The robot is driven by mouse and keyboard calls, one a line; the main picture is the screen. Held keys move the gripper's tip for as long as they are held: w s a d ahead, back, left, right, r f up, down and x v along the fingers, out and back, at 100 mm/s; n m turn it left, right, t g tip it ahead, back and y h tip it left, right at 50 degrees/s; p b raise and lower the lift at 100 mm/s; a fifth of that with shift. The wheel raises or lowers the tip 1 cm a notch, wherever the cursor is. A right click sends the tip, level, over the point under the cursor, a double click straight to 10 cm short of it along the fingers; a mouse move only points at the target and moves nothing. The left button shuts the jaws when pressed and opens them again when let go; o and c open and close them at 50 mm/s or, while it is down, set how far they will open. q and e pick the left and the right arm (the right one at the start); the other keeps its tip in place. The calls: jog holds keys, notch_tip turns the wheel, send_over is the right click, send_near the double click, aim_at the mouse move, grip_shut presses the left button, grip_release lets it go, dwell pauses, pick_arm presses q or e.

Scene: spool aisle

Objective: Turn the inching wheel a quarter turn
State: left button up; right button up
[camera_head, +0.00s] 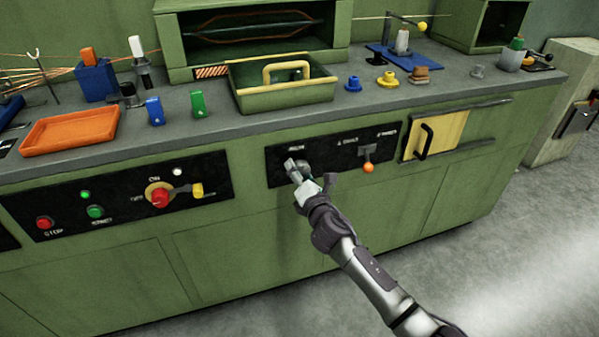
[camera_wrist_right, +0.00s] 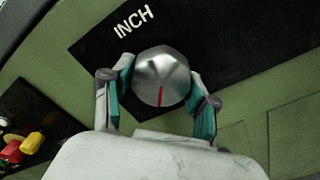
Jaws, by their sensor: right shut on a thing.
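The inching wheel (camera_wrist_right: 162,72) is a silver faceted knob on a black panel, beside the word INCH. A red mark on its face points toward the bottom of the right wrist view. My right gripper (camera_wrist_right: 160,90) has a finger on each side of the wheel and is shut on it. In the head view, my right gripper (camera_head: 301,172) reaches the black panel (camera_head: 278,160) from below right and partly hides the wheel (camera_head: 303,168). My left gripper is not in view.
Right of the wheel are an orange-tipped lever (camera_head: 368,166) and a yellow door (camera_head: 438,136) with a black handle. Left is a panel with a red knob (camera_head: 160,196) and buttons. A green tray (camera_head: 282,98) stands on the counter above.

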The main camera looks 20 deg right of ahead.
jog(key=m, duration=0.6)
jog(key=shift+r+m+p, duration=0.15)
jog(key=shift+m+p, duration=0.15)
jog(key=shift+p, duration=0.05)
jog(key=m, duration=0.3)
jog(key=shift+m+p, duration=0.35)
jog(key=shift+m, duration=0.65)
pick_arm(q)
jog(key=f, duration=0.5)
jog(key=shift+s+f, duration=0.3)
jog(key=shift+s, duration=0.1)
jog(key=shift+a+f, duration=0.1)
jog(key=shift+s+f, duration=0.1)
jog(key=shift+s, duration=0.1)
